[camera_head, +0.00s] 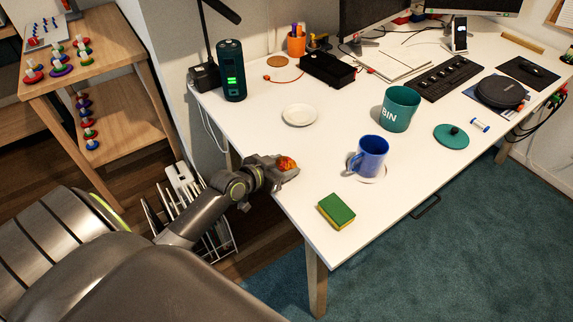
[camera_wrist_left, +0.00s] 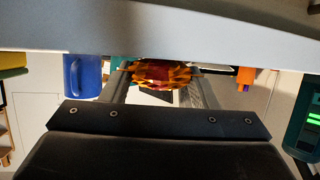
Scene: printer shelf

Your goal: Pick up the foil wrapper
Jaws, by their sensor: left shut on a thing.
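The foil wrapper (camera_head: 287,163) is a small crumpled orange-red piece. My left gripper (camera_head: 284,167) is shut on it, at the left edge of the white desk. In the left wrist view the wrapper (camera_wrist_left: 161,74) shows between the two fingers (camera_wrist_left: 158,88), orange and dark red with a crinkled rim. I cannot tell in the head view whether the wrapper is clear of the desk top. My right gripper is in neither view.
On the white desk (camera_head: 262,130) stand a white saucer (camera_head: 299,115), a blue mug (camera_head: 371,153), a green sponge (camera_head: 336,211), a teal bin (camera_head: 399,108) with its lid (camera_head: 451,136) beside it, and a dark green cylinder (camera_head: 231,71). A white rack (camera_head: 183,190) is below my left arm.

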